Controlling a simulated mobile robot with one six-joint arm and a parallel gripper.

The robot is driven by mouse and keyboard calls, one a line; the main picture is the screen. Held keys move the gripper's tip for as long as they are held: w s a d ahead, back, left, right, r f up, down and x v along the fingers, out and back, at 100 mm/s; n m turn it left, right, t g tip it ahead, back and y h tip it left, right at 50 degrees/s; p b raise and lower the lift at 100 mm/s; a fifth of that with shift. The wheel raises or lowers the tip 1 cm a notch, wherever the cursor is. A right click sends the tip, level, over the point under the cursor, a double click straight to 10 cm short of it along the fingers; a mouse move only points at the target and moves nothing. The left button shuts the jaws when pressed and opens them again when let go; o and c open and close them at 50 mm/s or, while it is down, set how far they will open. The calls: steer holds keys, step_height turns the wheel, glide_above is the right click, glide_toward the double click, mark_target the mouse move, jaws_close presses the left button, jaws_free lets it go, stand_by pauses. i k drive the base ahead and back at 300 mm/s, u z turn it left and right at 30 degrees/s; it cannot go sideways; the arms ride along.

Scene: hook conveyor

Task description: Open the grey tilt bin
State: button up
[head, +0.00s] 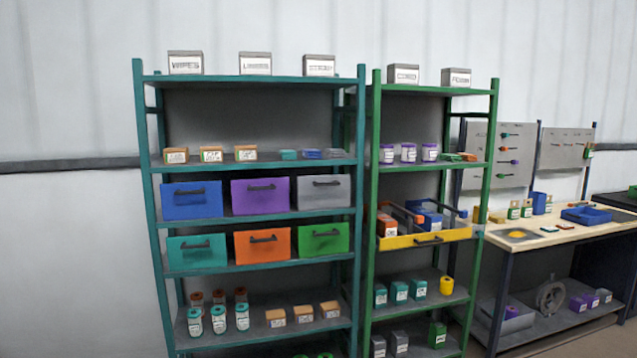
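The grey tilt bin (323,192) sits at the right end of the upper bin row on the teal shelf rack, in the head view. Its front is upright and flush with its neighbours, so it looks closed. A dark handle runs across the upper part of its front. To its left are a purple bin (261,197) and a blue bin (191,200), also closed. Below it is a green bin (324,242). My gripper is not in the view.
The teal rack (247,274) also holds orange (262,244) and teal (197,249) bins. Right of it stands a green rack (372,195) with a yellow-fronted drawer (424,239) sticking out. A workbench (556,232) is farther right. No obstacle shows before the grey bin.

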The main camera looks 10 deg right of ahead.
mark_target(322, 192)
steer(key=u, duration=0.25)
steer(key=i, duration=0.65)
steer(key=u, duration=0.85)
steer(key=i, duration=0.5)
steer(key=u, duration=0.25)
